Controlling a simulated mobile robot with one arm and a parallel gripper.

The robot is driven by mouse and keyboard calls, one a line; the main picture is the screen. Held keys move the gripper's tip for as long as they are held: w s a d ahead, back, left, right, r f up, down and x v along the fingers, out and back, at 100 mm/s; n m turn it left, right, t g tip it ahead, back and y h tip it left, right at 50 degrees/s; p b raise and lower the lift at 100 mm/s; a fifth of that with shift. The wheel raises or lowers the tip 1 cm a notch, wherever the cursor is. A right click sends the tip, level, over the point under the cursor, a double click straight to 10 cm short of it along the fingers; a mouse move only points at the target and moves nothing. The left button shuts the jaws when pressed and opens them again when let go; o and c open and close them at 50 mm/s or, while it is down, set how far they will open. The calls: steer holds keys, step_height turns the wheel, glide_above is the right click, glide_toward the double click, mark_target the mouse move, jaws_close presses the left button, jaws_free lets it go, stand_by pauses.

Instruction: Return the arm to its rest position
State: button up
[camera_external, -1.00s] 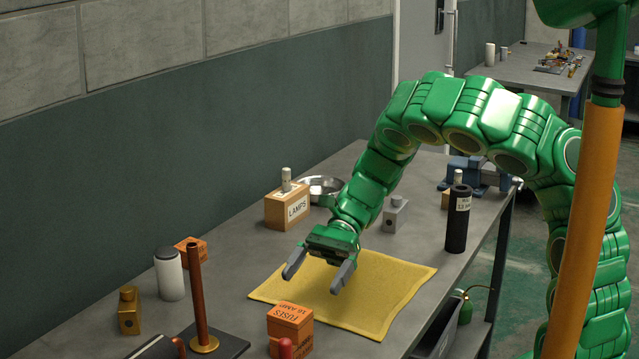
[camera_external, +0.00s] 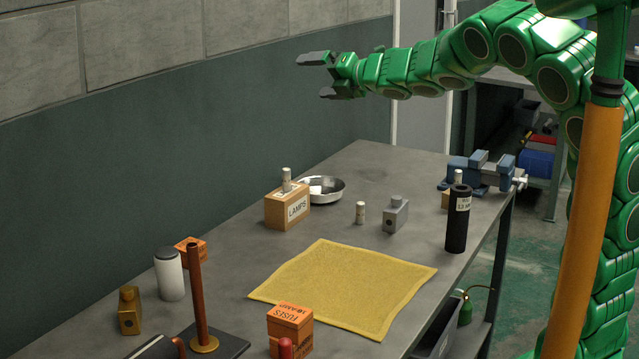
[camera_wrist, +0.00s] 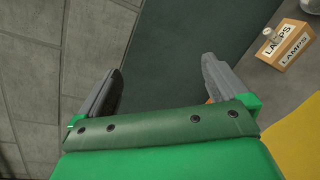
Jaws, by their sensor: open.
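My green arm is raised and stretched out to the left above the workbench (camera_external: 235,262). My gripper (camera_external: 312,76) is well above the bench, in front of the dark wall band, with its grey fingers apart and nothing between them. In the wrist view my gripper (camera_wrist: 160,85) also shows two separated fingers with only wall between them. The yellow cloth (camera_external: 345,285) lies flat on the bench with nothing on it.
A LAMPS box (camera_external: 287,209), a metal bowl (camera_external: 322,189), a grey block (camera_external: 396,214) and a black cylinder (camera_external: 459,219) stand on the bench. A blue vise (camera_external: 483,172) sits at the far end. A copper post (camera_external: 198,300), a white canister (camera_external: 169,275) and orange fuse boxes (camera_external: 290,325) are nearer.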

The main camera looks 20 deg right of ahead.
steer(key=s+d+r+m+t+h, duration=0.15)
steer(key=d+m+h, duration=0.35)
steer(key=d+m, duration=0.5)
steer(key=s+d+f+m+g+h, duration=0.2)
steer(key=s+d+f+m, duration=0.15)
steer(key=s+m, duration=0.45)
steer(key=s+d+f+m+g, duration=0.1)
steer(key=s+f+m+g, duration=0.25)
steer(key=s+m, duration=0.3)
steer(key=s+d+f+m+g, duration=0.25)
steer(key=s+f+m, duration=0.25)
steer(key=s, duration=0.3)
steer(key=s+d+f+m+g+h, duration=0.1)
steer(key=s+d+f+g, duration=0.1)
steer(key=s, duration=0.5)
steer(key=s+d+f+m+g+h, duration=0.1)
steer(key=s+d+f+g, duration=0.2)
steer(key=s+d, duration=0.3)
steer(key=s+d+f+m+g, duration=0.1)
steer(key=s+d+f+g, duration=0.2)
steer(key=s, duration=0.5)
steer(key=shift+s+d+f+h, duration=0.15)
steer(key=shift+d+f+h, duration=0.25)
steer(key=shift+d+f, duration=0.45)
steer(key=shift+s+a+r, duration=0.1)
steer(key=shift+s+r, duration=0.05)
steer(key=shift+s, duration=0.05)
steer(key=shift+s+a, duration=0.1)
